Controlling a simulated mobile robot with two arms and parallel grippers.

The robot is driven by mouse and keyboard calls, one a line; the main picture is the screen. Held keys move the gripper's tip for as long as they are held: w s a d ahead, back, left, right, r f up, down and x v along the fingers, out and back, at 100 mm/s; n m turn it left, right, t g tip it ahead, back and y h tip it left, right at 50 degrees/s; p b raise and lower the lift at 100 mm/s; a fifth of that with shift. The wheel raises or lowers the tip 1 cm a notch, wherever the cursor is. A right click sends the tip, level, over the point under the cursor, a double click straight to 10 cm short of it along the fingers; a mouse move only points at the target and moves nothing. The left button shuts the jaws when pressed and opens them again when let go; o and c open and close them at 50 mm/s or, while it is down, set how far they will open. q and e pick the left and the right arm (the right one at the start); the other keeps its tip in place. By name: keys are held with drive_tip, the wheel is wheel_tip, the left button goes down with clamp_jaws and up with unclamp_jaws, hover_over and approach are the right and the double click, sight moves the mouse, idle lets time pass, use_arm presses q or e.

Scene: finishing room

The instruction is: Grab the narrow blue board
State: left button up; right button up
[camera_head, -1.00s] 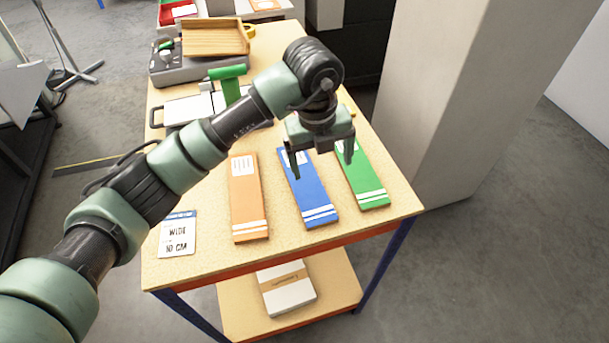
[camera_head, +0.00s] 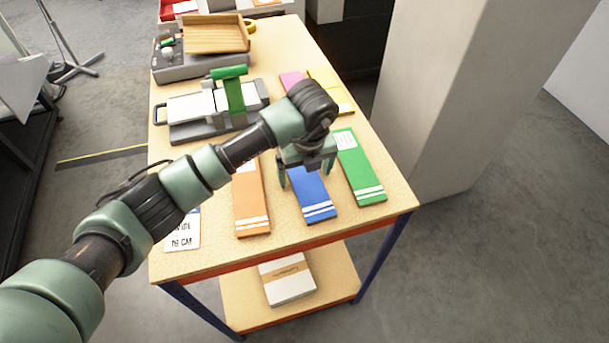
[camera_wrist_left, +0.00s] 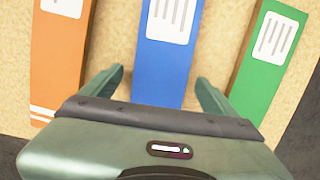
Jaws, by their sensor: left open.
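The blue board (camera_head: 312,197) lies flat on the table, between an orange board (camera_head: 251,205) on its left and a green board (camera_head: 361,172) on its right. In the left wrist view the blue board (camera_wrist_left: 164,58) runs between the two open fingers (camera_wrist_left: 160,82). The gripper hides the board's far part in the head view. My right gripper is not in view.
A card (camera_head: 183,232) with printed text lies at the table's left front, partly behind my arm. A grey device with a green handle (camera_head: 234,92) stands behind the boards. Pink (camera_head: 291,80) and yellow (camera_head: 330,88) boards lie farther back. A white pillar (camera_head: 450,90) stands right of the table.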

use_arm(q)
drive_tip(key=c, duration=1.3)
drive_tip(key=shift+c, duration=0.9)
drive_tip(key=shift+r, duration=0.15)
